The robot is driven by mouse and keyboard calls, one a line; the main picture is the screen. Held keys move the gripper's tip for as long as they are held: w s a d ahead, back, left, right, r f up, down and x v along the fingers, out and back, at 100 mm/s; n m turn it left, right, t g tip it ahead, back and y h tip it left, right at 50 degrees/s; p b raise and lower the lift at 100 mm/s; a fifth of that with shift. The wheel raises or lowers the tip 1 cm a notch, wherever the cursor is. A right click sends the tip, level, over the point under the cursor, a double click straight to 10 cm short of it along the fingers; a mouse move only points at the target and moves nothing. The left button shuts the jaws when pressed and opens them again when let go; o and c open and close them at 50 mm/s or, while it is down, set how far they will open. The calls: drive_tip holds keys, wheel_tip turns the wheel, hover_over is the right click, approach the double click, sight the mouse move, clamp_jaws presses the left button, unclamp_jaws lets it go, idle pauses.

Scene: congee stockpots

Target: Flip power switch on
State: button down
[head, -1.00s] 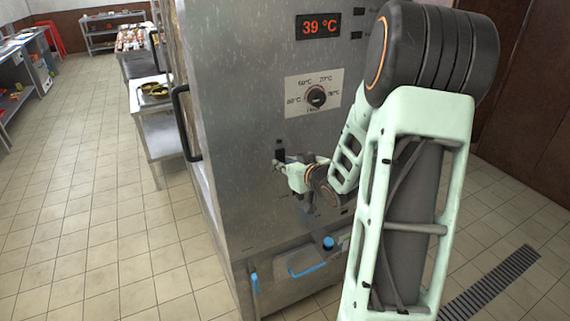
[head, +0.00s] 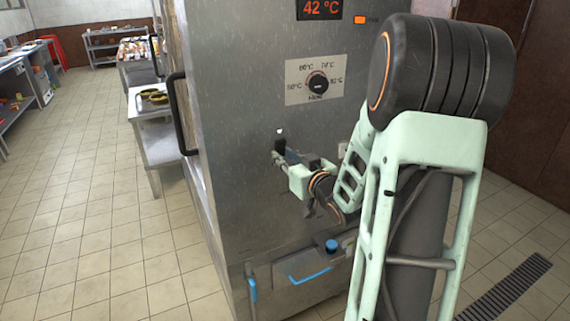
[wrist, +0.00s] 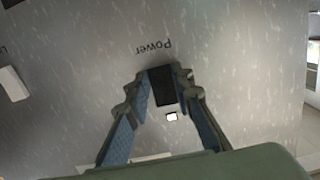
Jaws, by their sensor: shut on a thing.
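The black power switch (wrist: 161,86) is on the steel front of a cabinet, under the label "Power" (wrist: 154,47), which appears upside down in the wrist view. My gripper (wrist: 161,83) has its blue-padded fingers on either side of the switch, shut on it. A small white light (wrist: 171,117) glows beside the switch. In the head view, the switch (head: 279,146) is partly hidden by my gripper (head: 281,156), and the light (head: 280,131) shows just above it.
Above the switch are a temperature dial (head: 318,85), a red display (head: 320,9) reading 42 °C and a lit orange indicator (head: 359,20). A black door handle (head: 181,113) is at left. The tiled floor at left is open.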

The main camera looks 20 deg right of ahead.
drive_tip(key=c, duration=1.7)
unclamp_jaws()
drive_tip(key=s, duration=0.5)
drive_tip(key=s+r, duration=0.1)
drive_tip(key=s, duration=0.1)
drive_tip(key=shift+s+d, duration=0.15)
drive_tip(key=shift+s, duration=0.1)
